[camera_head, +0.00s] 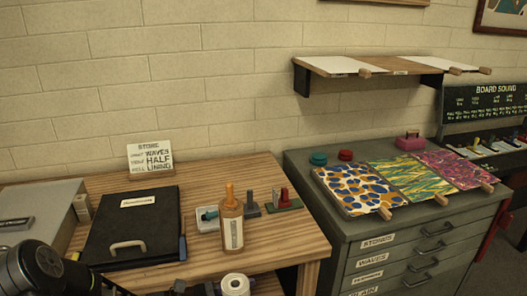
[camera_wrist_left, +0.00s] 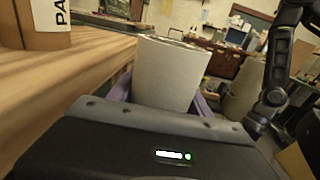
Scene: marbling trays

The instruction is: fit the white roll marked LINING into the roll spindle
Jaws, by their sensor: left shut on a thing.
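A white roll (camera_head: 235,286) with a hole down its middle shows at the bottom edge of the head view, just off the table's front edge. In the left wrist view the roll (camera_wrist_left: 168,75) stands large and pale between the purple fingers of my left gripper (camera_wrist_left: 163,98), which is shut on it. I can read no LINING mark on the visible side of the roll. My left arm comes in at the bottom left of the head view. My right gripper is not in view. I cannot pick out the roll spindle in either view.
A bottle with an orange top (camera_head: 231,215) stands on the wooden table (camera_head: 275,250), near the roll. A black case (camera_head: 130,228) lies to the left, and a sign (camera_head: 150,160) stands behind. A grey drawer cabinet (camera_head: 345,240) holding patterned sheets stands to the right.

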